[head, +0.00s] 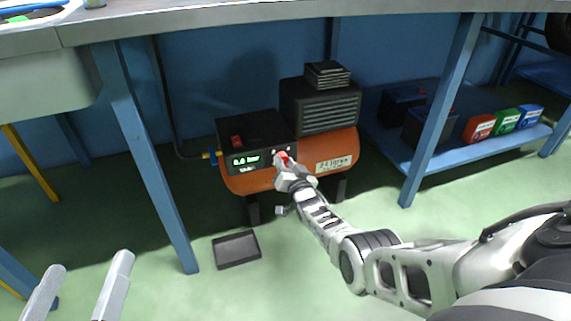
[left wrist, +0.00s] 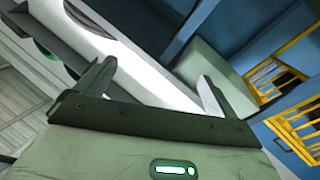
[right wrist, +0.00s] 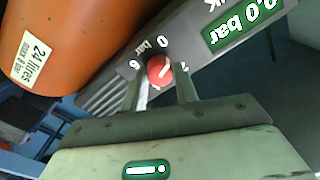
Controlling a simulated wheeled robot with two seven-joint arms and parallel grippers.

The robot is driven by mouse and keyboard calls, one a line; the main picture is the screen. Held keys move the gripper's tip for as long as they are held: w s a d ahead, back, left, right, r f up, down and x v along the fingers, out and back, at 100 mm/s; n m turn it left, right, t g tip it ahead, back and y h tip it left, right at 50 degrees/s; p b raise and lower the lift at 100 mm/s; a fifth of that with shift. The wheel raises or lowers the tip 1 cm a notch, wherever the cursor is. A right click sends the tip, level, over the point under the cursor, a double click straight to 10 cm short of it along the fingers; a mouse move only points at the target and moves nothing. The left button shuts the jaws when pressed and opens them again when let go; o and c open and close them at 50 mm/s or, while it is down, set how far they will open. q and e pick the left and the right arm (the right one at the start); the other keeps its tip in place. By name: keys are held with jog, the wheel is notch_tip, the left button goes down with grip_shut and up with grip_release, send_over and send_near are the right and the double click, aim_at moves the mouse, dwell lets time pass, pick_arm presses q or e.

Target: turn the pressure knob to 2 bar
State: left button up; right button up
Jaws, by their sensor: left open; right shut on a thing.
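The red pressure knob (right wrist: 159,69) with a white pointer line sits on the dark panel of the orange compressor (head: 243,182). Scale numbers and the word bar ring the knob; the pointer slants toward the upper right in the right wrist view. My right gripper (right wrist: 162,88) is shut on the knob, a finger on each side. In the head view it covers part of the knob (head: 283,155). My left gripper (head: 91,261) is open and empty, away from the compressor.
A workbench (head: 250,14) spans above, with blue legs beside the compressor. A dark tray (head: 236,249) lies on the green floor. A blue low shelf (head: 460,157) at the right holds black, red, green and blue boxes. The front floor is largely clear.

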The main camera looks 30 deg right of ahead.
jog(key=m, duration=0.4)
jog(key=shift+m, duration=0.3)
jog(key=m+b, duration=0.1)
jog(key=m, duration=0.1)
jog(key=shift+m, duration=0.4)
jog(key=m+b, duration=0.1)
jog(key=m, duration=0.2)
pick_arm(q)
jog(key=shift+w+a+r+m+t+h, duration=0.15)
jog(key=shift+r+m+t+h, duration=0.3)
jog(key=shift+r+m, duration=0.3)
jog(key=shift+w+d+r+m+t+h, duration=0.1)
jog(key=shift+r+m+t+h, duration=0.3)
jog(key=shift+r+m, duration=0.35)
jog(key=shift+w+a+r+m+t+h, duration=0.15)
jog(key=shift+r+m+t+h, duration=0.3)
jog(key=shift+r, duration=0.45)
pick_arm(e)
jog(key=shift+w+a+m, duration=0.1)
jog(key=shift+m, duration=1)
jog(key=shift+r, duration=0.1)
jog(key=o, duration=1)
jog(key=shift+c, duration=0.2)
